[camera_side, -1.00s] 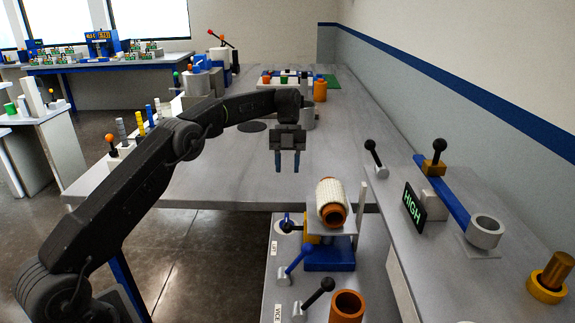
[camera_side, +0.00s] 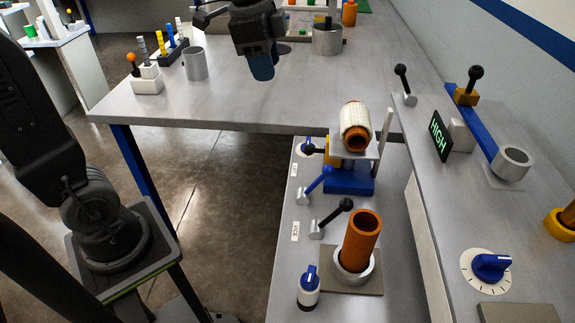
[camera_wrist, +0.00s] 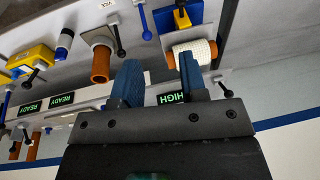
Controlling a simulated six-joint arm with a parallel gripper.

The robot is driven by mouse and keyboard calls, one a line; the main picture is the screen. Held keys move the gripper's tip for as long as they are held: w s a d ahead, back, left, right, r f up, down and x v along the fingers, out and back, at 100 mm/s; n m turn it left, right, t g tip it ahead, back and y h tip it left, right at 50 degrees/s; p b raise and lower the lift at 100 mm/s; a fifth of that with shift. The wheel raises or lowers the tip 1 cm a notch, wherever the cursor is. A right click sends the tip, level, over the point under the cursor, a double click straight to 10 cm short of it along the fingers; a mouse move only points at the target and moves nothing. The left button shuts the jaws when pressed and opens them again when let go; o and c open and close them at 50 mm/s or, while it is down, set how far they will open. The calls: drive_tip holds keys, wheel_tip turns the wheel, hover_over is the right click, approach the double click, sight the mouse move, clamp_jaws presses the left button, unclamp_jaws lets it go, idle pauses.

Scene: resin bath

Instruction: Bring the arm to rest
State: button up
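My gripper (camera_side: 262,68) hangs above the far grey table in the side view, with its blue fingers pointing down and overlapping. In the wrist view my gripper (camera_wrist: 158,62) shows two blue fingers apart with nothing between them. A brown roll with a white woven wrap (camera_side: 355,122) rests on a blue-based stand, well away from the fingers; it also shows in the wrist view (camera_wrist: 193,49). A brown tube (camera_side: 362,238) stands upright in a grey ring holder, clear of my gripper, and shows in the wrist view too (camera_wrist: 100,65).
A grey pot (camera_side: 327,40) and a metal cup (camera_side: 195,63) stand on the far table (camera_side: 230,105). Black-knobbed levers line the near bench. At right are a display reading HIGH (camera_side: 440,136), a blue bar with a metal ring (camera_side: 513,162) and a blue dial (camera_side: 490,266).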

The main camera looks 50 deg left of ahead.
drive_tip(key=s+d+f+n+t, duration=0.1)
drive_tip(key=s+f+n, duration=0.2)
drive_tip(key=s, duration=0.4)
drive_tip(key=s+d+f+n+t, duration=0.1)
drive_tip(key=s+f+n+t, duration=0.1)
drive_tip(key=s+n, duration=0.4)
drive_tip(key=shift+s+f, duration=0.6)
drive_tip(key=shift+s, duration=0.2)
drive_tip(key=shift+d, duration=0.1)
idle(2.5)
